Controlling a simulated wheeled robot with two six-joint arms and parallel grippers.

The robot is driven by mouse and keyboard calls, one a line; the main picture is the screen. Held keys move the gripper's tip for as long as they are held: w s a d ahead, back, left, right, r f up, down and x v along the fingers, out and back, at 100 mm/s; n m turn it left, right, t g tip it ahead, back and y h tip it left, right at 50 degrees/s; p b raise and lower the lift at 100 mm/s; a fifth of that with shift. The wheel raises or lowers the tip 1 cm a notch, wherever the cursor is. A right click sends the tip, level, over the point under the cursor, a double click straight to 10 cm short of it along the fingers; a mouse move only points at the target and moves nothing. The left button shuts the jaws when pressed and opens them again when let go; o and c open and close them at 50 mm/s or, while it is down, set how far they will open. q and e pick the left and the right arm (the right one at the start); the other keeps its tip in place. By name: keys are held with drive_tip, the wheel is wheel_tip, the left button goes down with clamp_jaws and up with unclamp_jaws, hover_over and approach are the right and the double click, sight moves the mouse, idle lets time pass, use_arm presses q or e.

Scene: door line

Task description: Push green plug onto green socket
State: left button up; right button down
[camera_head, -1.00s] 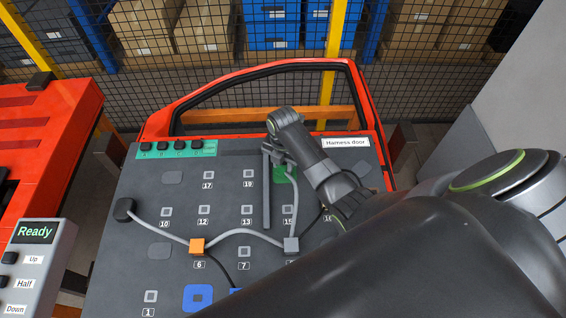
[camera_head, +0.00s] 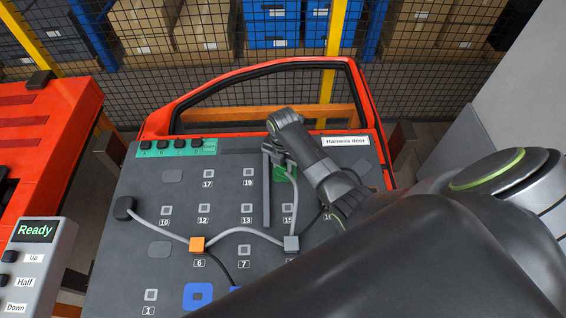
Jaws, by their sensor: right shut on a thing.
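My right gripper (camera_head: 280,158) is shut over the upper middle of the dark door panel (camera_head: 190,225). A green piece (camera_head: 287,174) shows just below its fingers, at the green socket's place. The plug in the fingers is mostly hidden, so I cannot tell whether it is seated or where plug and socket meet. A grey cable (camera_head: 244,230) runs from a black grommet (camera_head: 124,208) through an orange clip (camera_head: 197,244) and a grey clip (camera_head: 291,243), then up to the gripper. My left gripper is not in view.
A blue block (camera_head: 198,297) sits at the panel's front. The red door frame (camera_head: 362,98) rises behind. A control box (camera_head: 34,262) reading "Ready" stands at the left. My right arm covers the panel's right side.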

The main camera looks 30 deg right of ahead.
drive_tip(key=shift+f, duration=0.45)
idle(0.7)
drive_tip(key=c, duration=0.9)
unclamp_jaws()
drive_tip(key=shift+f, duration=0.1)
wheel_tip(320, 180, up, 18)
drive_tip(key=p, duration=0.3)
drive_tip(key=shift+f, duration=0.25)
